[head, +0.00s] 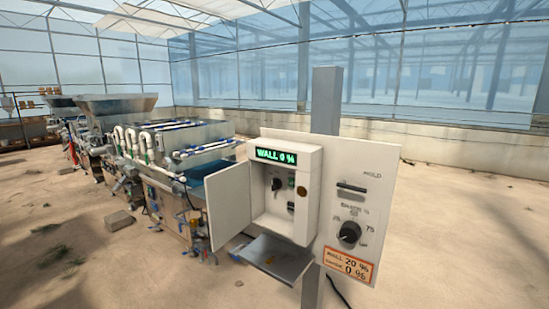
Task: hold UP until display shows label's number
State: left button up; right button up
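The display (276,156) on top of the white control box (312,190) reads "WALL 0 %" in green. The orange label (348,265) low on the white panel reads "WALL 20 %", with a second line that seems to read "SHAKE 0 %". The box's door (228,204) stands open to the left. Inside are a black knob (276,184), a small green part (291,182) and a dark switch (291,207). Their markings are too small to read, so I cannot tell which is UP. Neither of my grippers is in view.
The panel (385,185) hangs on a grey post (326,100), with a slot marked "MOLD" and a shake dial (349,233). A metal shelf (275,258) juts out below the box. The seeder machine (180,150) stands behind at left. Bare floor lies at right.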

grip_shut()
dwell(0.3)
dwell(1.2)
